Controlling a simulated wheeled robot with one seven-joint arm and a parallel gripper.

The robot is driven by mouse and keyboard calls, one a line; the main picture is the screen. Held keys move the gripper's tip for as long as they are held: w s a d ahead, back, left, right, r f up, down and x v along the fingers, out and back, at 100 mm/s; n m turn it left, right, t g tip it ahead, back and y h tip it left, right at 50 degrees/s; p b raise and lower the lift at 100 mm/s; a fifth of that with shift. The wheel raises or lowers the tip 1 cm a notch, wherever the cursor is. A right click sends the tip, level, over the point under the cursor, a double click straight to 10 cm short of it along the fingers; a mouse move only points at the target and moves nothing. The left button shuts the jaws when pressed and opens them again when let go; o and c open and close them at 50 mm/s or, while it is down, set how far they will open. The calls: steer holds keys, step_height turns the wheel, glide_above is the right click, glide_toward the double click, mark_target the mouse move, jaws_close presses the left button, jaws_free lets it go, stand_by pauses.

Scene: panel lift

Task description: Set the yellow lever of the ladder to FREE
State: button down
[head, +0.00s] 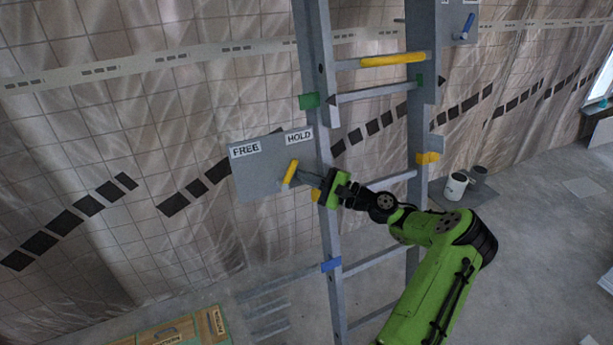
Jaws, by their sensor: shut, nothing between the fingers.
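The yellow lever (290,172) sits on a grey plate (258,184) fixed at the left side of the ladder (329,230). The plate bears a FREE label (245,149) at upper left and a HOLD label (298,135) at upper right. The lever's upper end leans right, towards HOLD. My gripper (300,178) is shut and empty, with its fingertips just right of the lever, in front of the plate. I cannot tell whether they touch the lever.
A second plate with a blue lever (467,25) is at the ladder's upper right. The ladder has a yellow-covered rung (394,60) and coloured bands on its rails. A white bucket (456,186) stands on the floor at right; wooden boxes (180,330) lie at lower left.

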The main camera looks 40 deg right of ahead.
mark_target(291, 167)
steer(key=shift+r, duration=0.2)
steer(key=n+g+p, duration=0.1)
steer(key=r+n+g+p, duration=0.1)
steer(key=n+g+p, duration=0.1)
steer(key=p, duration=0.1)
steer(key=shift+w+a+r+n+y, duration=0.35)
steer(key=shift+r+n+y, duration=0.05)
steer(key=a+n+g+p, duration=0.1)
steer(key=n+g+p, duration=0.1)
steer(key=w+a+r+n+g+h+p, duration=0.1)
steer(key=n+g+p, duration=0.1)
steer(key=shift+w+a+r+n, duration=0.15)
steer(key=shift+a+r+n, duration=0.05)
steer(key=shift+n, duration=0.2)
steer(key=shift+w+a+n+g+h+p, duration=0.2)
steer(key=shift+a+n+g+h+p, duration=0.2)
steer(key=shift+a+n+g+h, duration=0.5)
steer(key=shift+d+n, duration=0.15)
steer(key=shift+n, duration=0.15)
